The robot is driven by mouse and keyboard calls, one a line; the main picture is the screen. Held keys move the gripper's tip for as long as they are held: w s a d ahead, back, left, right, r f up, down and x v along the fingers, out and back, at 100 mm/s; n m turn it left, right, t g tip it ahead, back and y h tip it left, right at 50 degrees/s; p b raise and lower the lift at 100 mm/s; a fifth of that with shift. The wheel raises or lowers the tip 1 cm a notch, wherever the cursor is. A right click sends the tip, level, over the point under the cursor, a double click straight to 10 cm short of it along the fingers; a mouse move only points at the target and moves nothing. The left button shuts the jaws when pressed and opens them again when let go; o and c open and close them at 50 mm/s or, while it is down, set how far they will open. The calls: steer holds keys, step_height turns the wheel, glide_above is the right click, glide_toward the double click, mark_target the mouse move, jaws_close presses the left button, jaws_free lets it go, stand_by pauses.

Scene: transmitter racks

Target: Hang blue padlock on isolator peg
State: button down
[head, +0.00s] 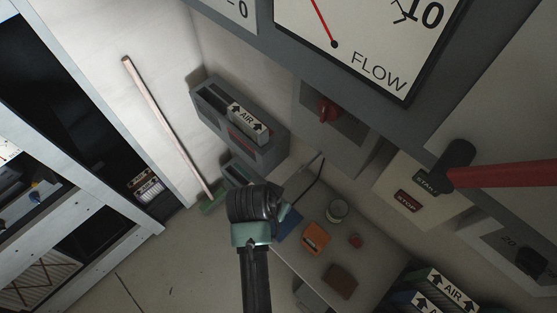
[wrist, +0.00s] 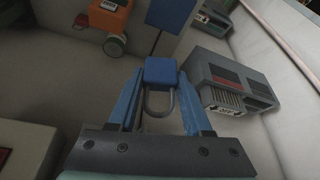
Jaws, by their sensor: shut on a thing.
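The blue padlock (wrist: 161,72) is between the two blue fingers of my gripper (wrist: 162,80) in the wrist view. Its grey shackle (wrist: 160,104) points back toward the palm. My gripper is shut on the padlock's body. In the head view my wrist hides most of the gripper (head: 287,212), and I cannot make out the padlock for certain there. A red rotary handle (head: 327,110) sits on a grey wall box (head: 345,128), which looks like the isolator. I cannot make out a peg on it.
A table (head: 308,268) below holds an orange box (head: 316,238), a can (head: 337,211) and a brown item (head: 340,281). A grey housing (head: 265,143) with an AIR filter (head: 249,122) is on the wall. A broom (head: 165,125) leans left. A red lever (head: 500,175) juts in at right.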

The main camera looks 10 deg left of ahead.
mark_target(300, 172)
steer(key=shift+w+a+r+p, duration=0.2)
steer(key=shift+w+r+p, duration=0.2)
steer(key=shift+w+r, duration=0.4)
steer(key=shift+w+d+f+b, duration=0.15)
steer(key=shift+w+d+b, duration=0.7)
steer(key=shift+w, duration=0.25)
steer(key=shift+w+d+f+b, duration=0.15)
steer(key=shift+w+d+b, duration=0.7)
steer(key=shift+w, duration=0.25)
steer(key=shift+w+d+f+b, duration=0.15)
steer(key=shift+w+d+b, duration=0.55)
steer(key=shift+w+d, duration=0.3)
steer(key=shift+w+d+f+b, duration=0.2)
steer(key=shift+w+f+b, duration=0.1)
steer(key=shift+w+f, duration=0.3)
steer(key=shift+c, duration=1.3)
jaws_free()
steer(key=shift+f, duration=0.1)
